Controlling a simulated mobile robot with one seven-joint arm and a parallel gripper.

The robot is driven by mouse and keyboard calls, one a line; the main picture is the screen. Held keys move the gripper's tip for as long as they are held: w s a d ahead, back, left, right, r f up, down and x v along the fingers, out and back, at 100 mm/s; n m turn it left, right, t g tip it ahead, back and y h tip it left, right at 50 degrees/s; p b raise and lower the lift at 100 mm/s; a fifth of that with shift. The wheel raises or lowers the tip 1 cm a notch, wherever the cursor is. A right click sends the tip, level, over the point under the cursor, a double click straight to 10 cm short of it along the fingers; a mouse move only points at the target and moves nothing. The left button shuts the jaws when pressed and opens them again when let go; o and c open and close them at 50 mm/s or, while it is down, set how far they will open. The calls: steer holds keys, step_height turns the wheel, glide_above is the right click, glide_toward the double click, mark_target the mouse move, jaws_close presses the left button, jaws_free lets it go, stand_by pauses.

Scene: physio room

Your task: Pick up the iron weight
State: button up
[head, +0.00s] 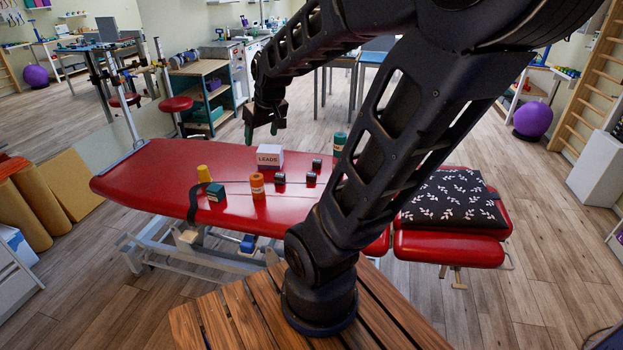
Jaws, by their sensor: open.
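Several small black blocks stand on the red treatment table (150,172), right of the middle: one black block (280,179), another black block (311,178) and a third black block (316,165) behind it. They look like small weights, but I cannot tell which is the iron weight. My gripper (262,128) is open and empty, pointing down. In the picture it sits above and behind the white box marked LEADS (269,157), left of the black blocks and apart from them.
An orange bottle (257,186), a dark green box (215,192), a yellow object (204,173) and a green cylinder (339,141) stand around the blocks. A patterned black cushion (450,200) lies at right. The table's left end is clear. My arm hides part of the table.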

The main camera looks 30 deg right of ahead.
steer(key=w+d+f+n, duration=0.3)
steer(key=w+f, duration=0.6)
steer(key=w, duration=0.1)
steer(key=n+t+h, duration=0.3)
steer(key=n+h, duration=0.6)
steer(key=n, duration=0.8)
glide_toward(312, 174)
steer(key=shift+s+a+f, duration=0.3)
steer(key=shift+a+f, duration=0.15)
steer(key=shift+f, duration=0.1)
steer(key=shift+s+a+f, duration=0.35)
steer(key=shift+a+f, duration=0.1)
steer(key=shift+f, duration=0.05)
steer(key=n, duration=0.1)
steer(key=d+n+t, duration=0.1)
steer(key=n, duration=0.1)
steer(key=shift+w+d+f+h, duration=0.2)
steer(key=shift+w+d+h, duration=0.1)
steer(key=shift+w+h, duration=0.1)
steer(key=shift+w+d+n+t, duration=0.25)
steer(key=shift+n+t, duration=0.25)
steer(key=shift+n, duration=0.6)
steer(key=shift+x, duration=5.4)
